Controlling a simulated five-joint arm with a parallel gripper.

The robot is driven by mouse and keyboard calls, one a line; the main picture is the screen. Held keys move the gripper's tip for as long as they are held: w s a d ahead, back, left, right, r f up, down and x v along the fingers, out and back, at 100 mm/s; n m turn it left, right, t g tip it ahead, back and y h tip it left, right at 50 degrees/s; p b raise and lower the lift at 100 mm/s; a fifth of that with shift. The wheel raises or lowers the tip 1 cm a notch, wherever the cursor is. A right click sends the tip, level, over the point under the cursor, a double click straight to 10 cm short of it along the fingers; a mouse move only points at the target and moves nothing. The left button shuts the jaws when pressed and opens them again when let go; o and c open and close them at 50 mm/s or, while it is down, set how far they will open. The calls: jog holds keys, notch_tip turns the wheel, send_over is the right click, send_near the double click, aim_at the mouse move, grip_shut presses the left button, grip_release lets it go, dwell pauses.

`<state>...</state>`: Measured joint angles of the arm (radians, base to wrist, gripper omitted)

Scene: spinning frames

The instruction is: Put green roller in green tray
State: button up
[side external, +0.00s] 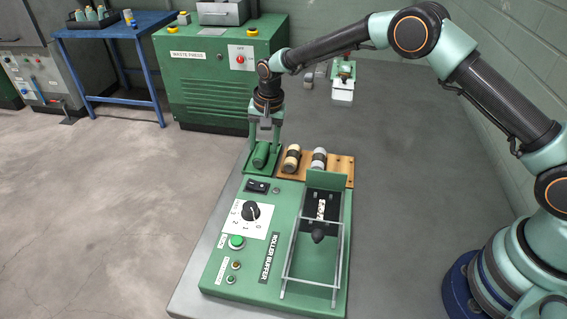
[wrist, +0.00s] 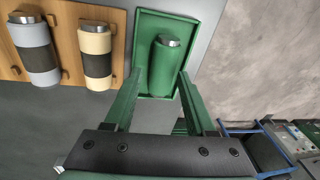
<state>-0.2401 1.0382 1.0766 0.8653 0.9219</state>
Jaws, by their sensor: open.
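The green roller (side external: 261,155) lies in the green tray (side external: 249,165), at the far left of the green machine. In the wrist view the roller (wrist: 163,68) is inside the tray's raised rim (wrist: 142,35), its metal end pointing away from my gripper. My gripper (side external: 265,141) is above the tray, pointing down. In the wrist view the two green fingers of my gripper (wrist: 160,74) are apart, one to each side of the roller's near end. I cannot tell whether either finger touches it.
A wooden rack (side external: 342,165) right of the tray holds a cream roller (side external: 292,158) and a grey roller (side external: 319,160). The roller buffer machine (side external: 225,265) with its knob and framed guard (side external: 318,250) stands in front.

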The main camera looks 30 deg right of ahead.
jog(key=s+d+r+n+t, duration=0.1)
jog(key=s+d+r, duration=0.2)
jog(key=r, duration=0.6)
jog(key=s+d+r+n, duration=0.1)
jog(key=s+d+r, duration=0.15)
jog(key=r, duration=0.75)
jog(key=s+d+r+n+t, duration=0.1)
jog(key=s+d+n, duration=0.2)
jog(key=s, duration=0.8)
jog(key=s+d+r+n+t, duration=0.1)
jog(key=s+d, duration=0.4)
jog(key=s, duration=0.6)
jog(key=shift+s+d+r+n+t, duration=0.15)
jog(key=shift+r+n+t, duration=0.35)
jog(key=shift+n, duration=0.4)
jog(key=shift+r, duration=0.15)
